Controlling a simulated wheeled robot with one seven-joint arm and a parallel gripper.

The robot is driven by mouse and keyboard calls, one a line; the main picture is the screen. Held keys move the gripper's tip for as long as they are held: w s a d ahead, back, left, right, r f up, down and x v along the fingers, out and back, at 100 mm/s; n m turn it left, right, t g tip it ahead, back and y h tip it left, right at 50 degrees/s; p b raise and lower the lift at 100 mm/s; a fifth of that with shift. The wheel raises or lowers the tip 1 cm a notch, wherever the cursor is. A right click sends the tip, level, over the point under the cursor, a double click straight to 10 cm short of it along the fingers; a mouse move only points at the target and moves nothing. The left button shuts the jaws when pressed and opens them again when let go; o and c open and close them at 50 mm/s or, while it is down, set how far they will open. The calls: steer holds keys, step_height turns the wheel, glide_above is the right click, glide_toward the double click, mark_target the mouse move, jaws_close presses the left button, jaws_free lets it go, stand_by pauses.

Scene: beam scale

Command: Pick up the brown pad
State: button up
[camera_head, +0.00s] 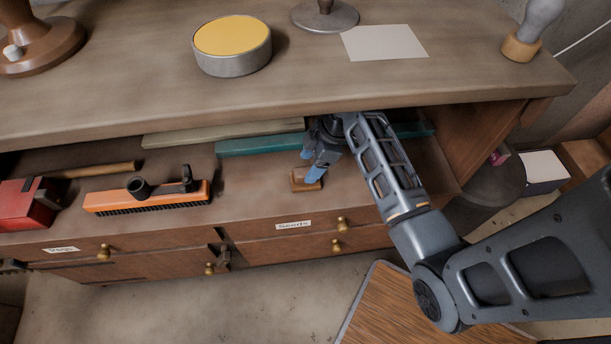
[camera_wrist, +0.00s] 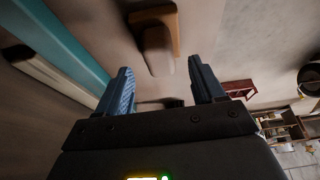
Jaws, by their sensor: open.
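The brown pad (camera_head: 301,186) lies on the shelf under the bench top, near the shelf's front edge. My gripper (camera_head: 314,166) is just above and beside it, with its blue fingers pointing down and partly covering it. In the wrist view the pad (camera_wrist: 171,16) shows a brown base with a paler rounded part on it, ahead of my open fingers (camera_wrist: 160,78) and roughly in line with the gap between them. Nothing is held. I cannot tell whether a finger touches the pad.
A teal bar (camera_head: 260,145) and a pale bar (camera_head: 215,133) lie behind on the shelf. An orange brush (camera_head: 150,200) and a red box (camera_head: 25,204) are to the left. The bench top (camera_head: 300,85) overhangs closely above my gripper. Drawers with brass knobs (camera_head: 341,223) are below.

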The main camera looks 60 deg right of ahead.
mark_target(306, 170)
steer(key=shift+x, duration=1.9)
steer(key=shift+s, duration=0.1)
steer(key=shift+c, duration=0.5)
steer(key=c, duration=1)
steer(key=shift+r, duration=0.5)
step_height(306, 170, up, 2)
steer(key=shift+r, duration=0.1)
steer(key=s+a, duration=0.3)
steer(key=a, duration=0.1)
steer(key=s+a+b, duration=0.1)
steer(key=s+a, duration=0.3)
steer(key=a, duration=0.1)
steer(key=s+a, duration=0.4)
steer(key=a, duration=0.1)
steer(key=shift+r, duration=0.1)
